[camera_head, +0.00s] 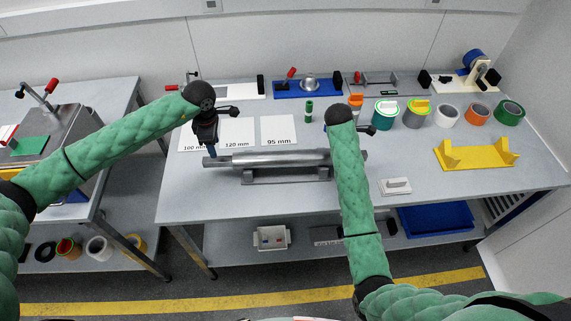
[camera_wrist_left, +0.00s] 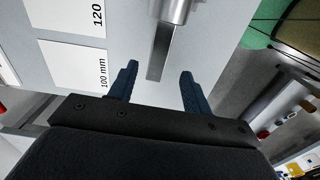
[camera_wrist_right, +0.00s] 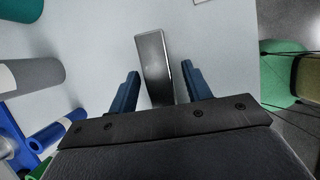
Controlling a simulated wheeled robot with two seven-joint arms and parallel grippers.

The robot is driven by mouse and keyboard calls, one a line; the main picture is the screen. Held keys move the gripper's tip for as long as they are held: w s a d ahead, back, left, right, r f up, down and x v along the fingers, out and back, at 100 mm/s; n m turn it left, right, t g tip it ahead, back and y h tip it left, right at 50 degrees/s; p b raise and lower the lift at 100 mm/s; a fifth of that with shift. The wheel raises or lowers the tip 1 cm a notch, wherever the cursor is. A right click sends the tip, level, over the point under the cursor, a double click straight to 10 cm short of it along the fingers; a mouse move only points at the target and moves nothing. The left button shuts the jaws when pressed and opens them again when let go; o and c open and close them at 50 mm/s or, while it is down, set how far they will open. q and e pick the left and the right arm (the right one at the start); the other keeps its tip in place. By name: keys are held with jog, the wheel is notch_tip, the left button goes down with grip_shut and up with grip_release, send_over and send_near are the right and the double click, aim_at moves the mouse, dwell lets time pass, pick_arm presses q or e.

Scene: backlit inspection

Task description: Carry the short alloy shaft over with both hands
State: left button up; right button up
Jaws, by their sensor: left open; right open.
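The short alloy shaft (camera_head: 272,158) is a grey metal bar with thinner ends, lying level across a grey cradle (camera_head: 285,176) on the table. My left gripper (camera_head: 211,152) is open just above the shaft's left end. In the left wrist view the narrow shaft end (camera_wrist_left: 160,50) points in between the open fingers (camera_wrist_left: 160,72), not clasped. In the head view my right forearm hides most of the right gripper and part of the shaft's right side. In the right wrist view the shaft end (camera_wrist_right: 153,62) reaches between the open fingers (camera_wrist_right: 160,76), also not clasped.
White cards marked 100 mm, 120 mm (camera_head: 237,131) and 95 mm (camera_head: 278,129) lie behind the shaft. Tape rolls and cups (camera_head: 447,115) stand at the back right. The table's front left is clear.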

pick_arm(q)
jog(key=shift+r, duration=1.7)
pick_arm(e)
jog(key=shift+v, duration=3.7)
jog(key=shift+f, duration=0.1)
